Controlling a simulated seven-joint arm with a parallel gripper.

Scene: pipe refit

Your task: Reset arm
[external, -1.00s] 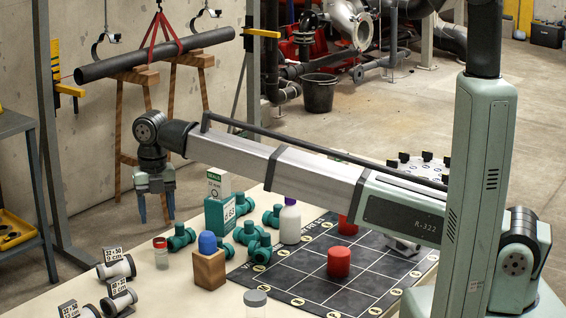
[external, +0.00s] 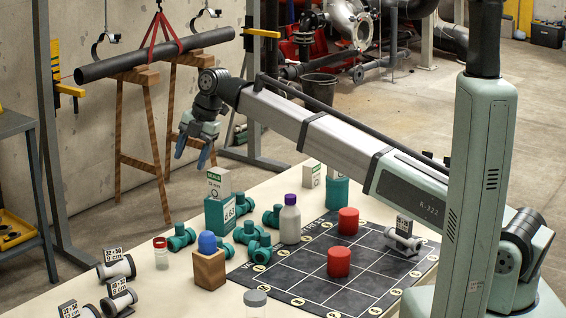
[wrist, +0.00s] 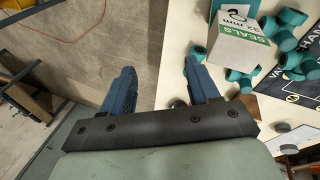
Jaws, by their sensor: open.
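My gripper (external: 196,151) is raised in the air above the far left edge of the worktable (external: 190,285), with its blue fingers pointing down. In the wrist view my gripper (wrist: 160,88) shows two blue fingers spread apart with nothing between them. The floor and the table edge lie beneath them. It touches none of the objects on the table. The white seals box (external: 219,181) stands on a teal block below and slightly right of my gripper; the seals box also shows at the upper right of the wrist view (wrist: 238,45).
Several teal fittings (external: 247,232) stand around a grey bottle with a purple cap (external: 290,222). Two red cylinders (external: 339,262) stand on the dark grid mat (external: 305,287). A wooden block with a blue top (external: 208,265) is nearby.

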